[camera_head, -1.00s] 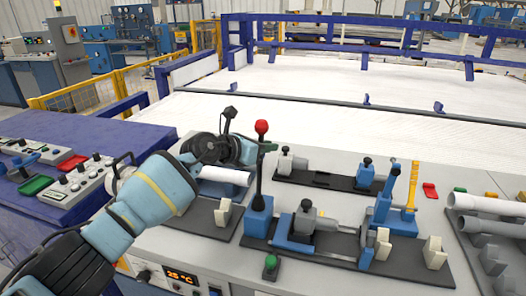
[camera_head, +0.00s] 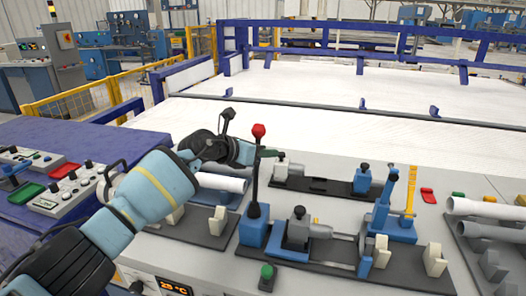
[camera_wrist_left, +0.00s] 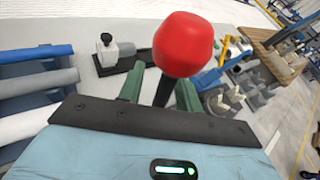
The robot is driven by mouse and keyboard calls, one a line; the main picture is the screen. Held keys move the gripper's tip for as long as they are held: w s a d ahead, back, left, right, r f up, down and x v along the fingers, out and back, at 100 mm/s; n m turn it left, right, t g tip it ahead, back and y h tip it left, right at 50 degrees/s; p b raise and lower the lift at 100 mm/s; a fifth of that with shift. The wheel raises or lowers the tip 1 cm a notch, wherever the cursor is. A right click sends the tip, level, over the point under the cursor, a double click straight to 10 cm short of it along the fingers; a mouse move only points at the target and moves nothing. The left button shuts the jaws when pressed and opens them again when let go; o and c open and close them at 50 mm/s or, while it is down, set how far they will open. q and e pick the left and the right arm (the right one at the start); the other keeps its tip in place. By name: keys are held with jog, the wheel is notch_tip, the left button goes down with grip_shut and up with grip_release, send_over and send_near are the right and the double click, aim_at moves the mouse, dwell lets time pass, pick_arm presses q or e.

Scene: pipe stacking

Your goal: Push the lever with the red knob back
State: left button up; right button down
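The lever with the red knob (camera_head: 258,130) stands nearly upright on a blue block (camera_head: 254,226) in the head view. Its dark rod (camera_head: 255,186) runs down from the knob. My left gripper (camera_head: 262,153) reaches in from the left at the rod just below the knob. In the left wrist view the red knob (camera_wrist_left: 183,44) is large. The green fingers (camera_wrist_left: 158,90) are apart, one on each side of the rod, with gaps visible. Contact with the rod cannot be told. My right gripper is not in view.
A blue and grey clamp fixture (camera_head: 300,235) stands right of the lever, with a blue upright lever (camera_head: 384,200) beyond it. A white pipe (camera_head: 222,182) lies left of the lever, under my left gripper. A green button (camera_head: 266,272) is in front.

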pick_arm(q)
jog(key=shift+a, duration=0.1)
